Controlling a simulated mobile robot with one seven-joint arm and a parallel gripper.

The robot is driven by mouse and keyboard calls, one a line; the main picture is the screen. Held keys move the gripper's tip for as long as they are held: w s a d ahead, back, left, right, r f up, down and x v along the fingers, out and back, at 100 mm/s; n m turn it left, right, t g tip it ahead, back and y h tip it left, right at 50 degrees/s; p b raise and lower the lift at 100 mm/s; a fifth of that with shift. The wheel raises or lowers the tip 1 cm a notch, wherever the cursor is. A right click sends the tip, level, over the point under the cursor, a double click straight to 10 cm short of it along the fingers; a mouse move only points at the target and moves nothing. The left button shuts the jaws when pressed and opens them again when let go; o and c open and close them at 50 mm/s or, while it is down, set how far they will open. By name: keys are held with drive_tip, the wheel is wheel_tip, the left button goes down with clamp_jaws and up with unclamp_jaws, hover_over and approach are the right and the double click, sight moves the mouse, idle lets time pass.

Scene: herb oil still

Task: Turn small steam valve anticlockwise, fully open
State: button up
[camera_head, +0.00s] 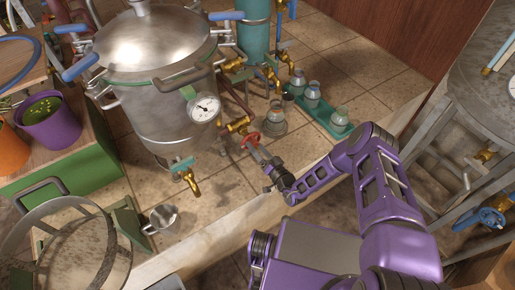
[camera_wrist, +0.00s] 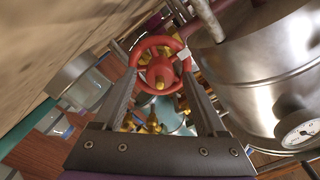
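The small steam valve has a red handwheel with a yellow hub, and a white tag shows on its rim. In the head view the red handwheel (camera_head: 252,139) sits on brass pipework right of the still's pressure gauge. My gripper (camera_head: 258,154) reaches toward it from the lower right. In the wrist view the red handwheel (camera_wrist: 143,47) lies ahead, between and beyond the fingers of my gripper (camera_wrist: 160,72). I cannot tell whether the tips touch the rim.
The steel still (camera_head: 150,75) with its pressure gauge (camera_head: 204,108) stands left of the valve. Several jars stand around a green tray (camera_head: 327,117) to the right. A metal jug (camera_head: 163,218) is at the front left. The tiled ledge in front is mostly clear.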

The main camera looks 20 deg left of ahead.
drive_tip(key=shift+d, duration=0.1)
drive_tip(key=v, duration=0.7)
drive_tip(key=shift+s+d, duration=0.1)
drive_tip(key=shift+s, duration=0.05)
